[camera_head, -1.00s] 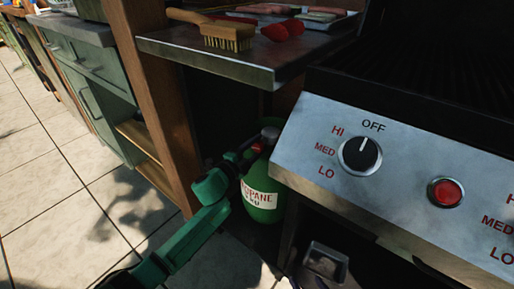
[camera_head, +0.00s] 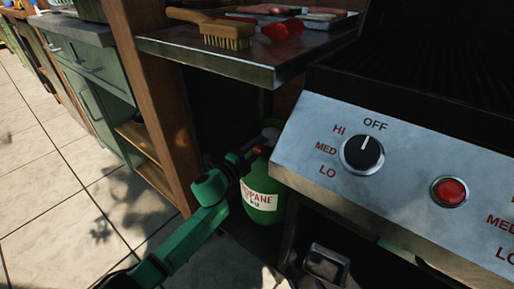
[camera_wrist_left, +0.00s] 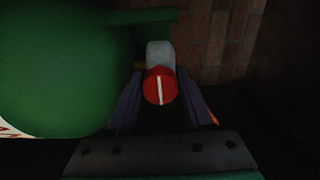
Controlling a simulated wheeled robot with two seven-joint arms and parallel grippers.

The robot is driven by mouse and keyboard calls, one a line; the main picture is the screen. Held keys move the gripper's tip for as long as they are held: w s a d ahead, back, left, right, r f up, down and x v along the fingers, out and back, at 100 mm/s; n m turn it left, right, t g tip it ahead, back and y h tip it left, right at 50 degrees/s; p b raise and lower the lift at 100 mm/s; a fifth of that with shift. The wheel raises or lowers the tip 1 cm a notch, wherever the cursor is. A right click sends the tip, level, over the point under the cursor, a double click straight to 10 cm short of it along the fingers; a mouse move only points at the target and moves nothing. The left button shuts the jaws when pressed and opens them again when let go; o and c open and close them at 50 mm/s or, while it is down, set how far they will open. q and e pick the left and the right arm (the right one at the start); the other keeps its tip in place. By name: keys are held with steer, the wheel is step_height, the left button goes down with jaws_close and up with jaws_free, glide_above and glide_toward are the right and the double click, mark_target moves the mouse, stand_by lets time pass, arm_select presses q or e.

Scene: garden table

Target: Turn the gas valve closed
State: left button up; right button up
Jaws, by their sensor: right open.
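The green propane tank (camera_head: 262,195) stands under the side shelf, left of the grill. Its red valve knob (camera_wrist_left: 160,86) shows in the left wrist view, round, with a white line close to upright, in front of a grey valve body (camera_wrist_left: 160,53). My left gripper (camera_wrist_left: 160,95) is at the valve, one finger on each side of the knob. Whether the fingers touch it is too dark to tell. In the head view my green left arm reaches the tank top from the lower left, and my left gripper (camera_head: 257,148) partly hides the valve. My right gripper is not in view.
The grill's front panel (camera_head: 320,120) is on the right, with its black dial at OFF and a red button (camera_head: 449,191). The metal shelf (camera_head: 250,62) overhangs the tank. A wooden post (camera_head: 155,100) stands left of it. Tiled floor lies open at left.

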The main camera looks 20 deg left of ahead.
arm_select(q)
steer(key=o, duration=0.4)
steer(key=shift+c, duration=0.2)
steer(key=shift+s, duration=0.1)
steer(key=shift+s+a, duration=0.15)
steer(key=shift+s, duration=0.15)
steer(key=p+v, duration=0.2)
steer(key=v, duration=1.1)
steer(key=shift+s+p, duration=0.3)
steer(key=shift+s, duration=0.1)
arm_select(e)
steer(key=d+r+g, duration=0.1)
steer(key=d+g+h, duration=0.1)
steer(key=shift+w+d+r+n+g, duration=0.1)
steer(key=shift+d+r+n+g, duration=0.2)
steer(key=shift+d+r+n, duration=0.1)
arm_select(q)
steer(key=shift+a+f, duration=0.1)
steer(key=shift+f, duration=0.05)
